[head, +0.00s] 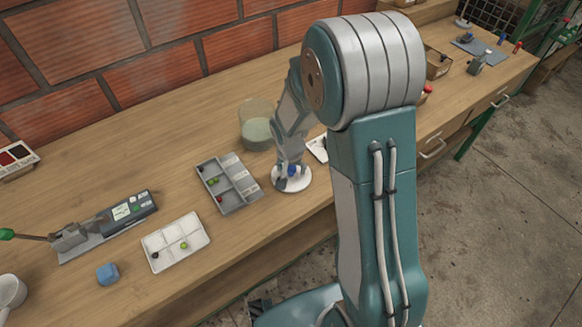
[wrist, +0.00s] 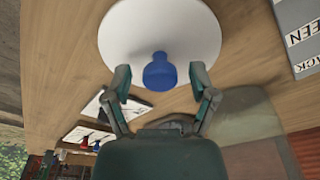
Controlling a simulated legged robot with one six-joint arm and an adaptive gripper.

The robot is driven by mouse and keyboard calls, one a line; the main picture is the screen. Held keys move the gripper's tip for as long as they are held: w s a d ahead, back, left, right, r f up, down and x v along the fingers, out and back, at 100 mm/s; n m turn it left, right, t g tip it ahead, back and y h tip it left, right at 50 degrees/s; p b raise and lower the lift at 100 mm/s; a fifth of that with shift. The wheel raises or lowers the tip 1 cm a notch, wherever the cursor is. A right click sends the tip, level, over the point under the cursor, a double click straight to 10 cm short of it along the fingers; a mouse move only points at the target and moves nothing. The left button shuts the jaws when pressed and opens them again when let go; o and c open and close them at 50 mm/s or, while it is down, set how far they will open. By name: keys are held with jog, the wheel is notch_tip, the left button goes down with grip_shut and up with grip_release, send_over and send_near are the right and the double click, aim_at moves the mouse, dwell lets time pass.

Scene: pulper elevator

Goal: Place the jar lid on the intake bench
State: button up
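The jar lid (head: 292,181) is a white disc with a blue knob. It appears to lie flat on the wooden bench (head: 140,110) near the front edge. In the wrist view the lid (wrist: 135,28) fills the top middle, with its knob (wrist: 160,72) toward me. My gripper (wrist: 160,84) is open, one finger on each side of the knob, with a gap on both sides. In the head view my gripper (head: 291,168) is above the lid and partly hides it. A glass jar (head: 257,128) with pale green contents stands just behind the lid.
A grey sorting tray (head: 238,201) sits left of the lid. A white card (head: 318,148) lies to the right. The brick wall (head: 110,50) bounds the back.

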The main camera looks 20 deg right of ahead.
aim_at(290, 180)
notch_tip(290, 180, up, 12)
jog(key=s+r, duration=0.1)
jog(key=s, duration=0.1)
jog(key=s+r+n+t, duration=0.2)
jog(key=s+r, duration=0.4)
jog(key=s, duration=0.3)
jog(key=s+r+n+t, duration=0.2)
jog(key=s+r+n, duration=0.1)
jog(key=s+r, duration=0.4)
jog(key=s, duration=0.3)
jog(key=shift+r+y, duration=0.15)
jog(key=shift+y, duration=0.25)
